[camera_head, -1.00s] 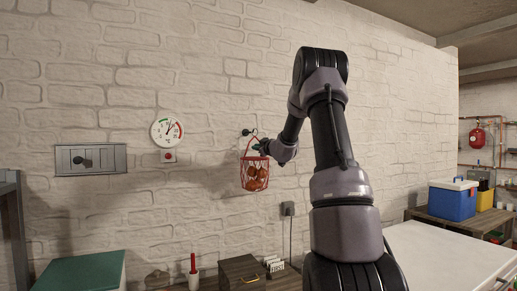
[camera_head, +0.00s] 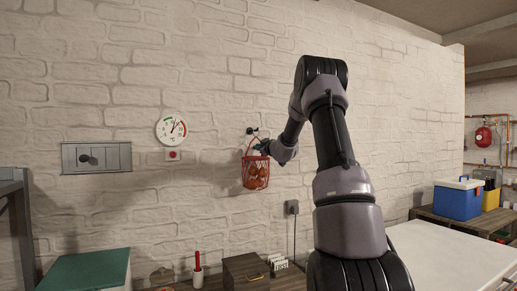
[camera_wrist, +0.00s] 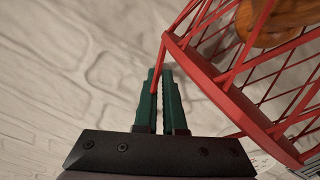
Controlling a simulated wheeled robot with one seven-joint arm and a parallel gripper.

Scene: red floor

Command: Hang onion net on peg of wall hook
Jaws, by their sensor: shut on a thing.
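The onion net (camera_head: 256,183) is a red open-mesh basket with brown onions (camera_head: 256,170) inside, hanging near the wall in the head view. My gripper (camera_head: 260,147) is shut on the net's thin red handle, at the net's upper right. The net fills the upper right of the wrist view (camera_wrist: 225,95), its red strand passing at the green fingers (camera_wrist: 160,100). A small dark wall hook (camera_head: 252,131) is on the brick wall just above the net's top. Whether the handle touches the peg cannot be told.
A round dial gauge (camera_head: 171,130) and a grey panel with a dark knob (camera_head: 97,157) are on the wall to the left. Below are a brown box (camera_head: 245,270), a red-topped candle-like item (camera_head: 197,268) and a wall socket (camera_head: 292,207). The wall around the hook is clear.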

